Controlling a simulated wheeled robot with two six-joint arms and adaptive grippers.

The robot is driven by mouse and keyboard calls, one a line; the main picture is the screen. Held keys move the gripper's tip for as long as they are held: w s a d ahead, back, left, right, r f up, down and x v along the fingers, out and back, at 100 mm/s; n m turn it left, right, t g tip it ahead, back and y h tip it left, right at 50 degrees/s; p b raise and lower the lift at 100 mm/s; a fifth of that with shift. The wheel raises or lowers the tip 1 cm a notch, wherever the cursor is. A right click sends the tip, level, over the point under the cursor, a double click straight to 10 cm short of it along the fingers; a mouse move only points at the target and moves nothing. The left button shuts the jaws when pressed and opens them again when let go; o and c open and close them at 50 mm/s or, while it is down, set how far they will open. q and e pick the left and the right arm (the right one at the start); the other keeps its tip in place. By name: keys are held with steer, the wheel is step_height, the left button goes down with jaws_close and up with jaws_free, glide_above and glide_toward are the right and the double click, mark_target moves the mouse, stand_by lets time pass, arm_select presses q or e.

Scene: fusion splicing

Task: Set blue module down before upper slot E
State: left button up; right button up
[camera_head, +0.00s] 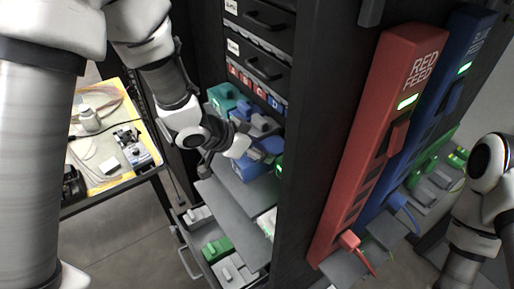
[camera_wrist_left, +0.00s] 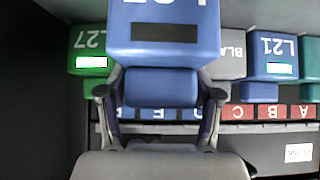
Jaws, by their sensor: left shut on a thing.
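My left gripper (camera_head: 232,148) is shut on a blue module (camera_head: 265,151) at the upper slot row inside the cabinet. In the left wrist view, which looks upside down, the blue module (camera_wrist_left: 165,40) fills the top centre, its handle between the two fingers (camera_wrist_left: 160,94). Its label is cut off by the frame edge. The blue tag of slot E (camera_wrist_left: 157,113) shows just behind the handle, between the fingers. The module hides the slot behind it, and I cannot tell whether it touches the shelf. My right gripper is outside the view.
In the left wrist view, a green module (camera_wrist_left: 88,50) stands left of the held one, with a grey blank (camera_wrist_left: 232,62) and blue L21 module (camera_wrist_left: 272,55) to the right. The tall red feed unit (camera_head: 375,140) and a grey shelf (camera_head: 222,200) are nearby.

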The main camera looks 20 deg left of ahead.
arm_select(q)
steer(key=shift+s+f, duration=0.2)
steer(key=shift+f, duration=0.2)
steer(key=o, duration=1.3)
steer(key=shift+w+f, duration=0.1)
steer(key=shift+w, duration=0.3)
steer(key=shift+s, duration=0.15)
steer(key=shift+r, duration=0.35)
steer(key=p+v, duration=0.1)
steer(key=v, duration=1.1)
steer(key=shift+d+r, duration=0.15)
steer(key=shift+r, duration=0.05)
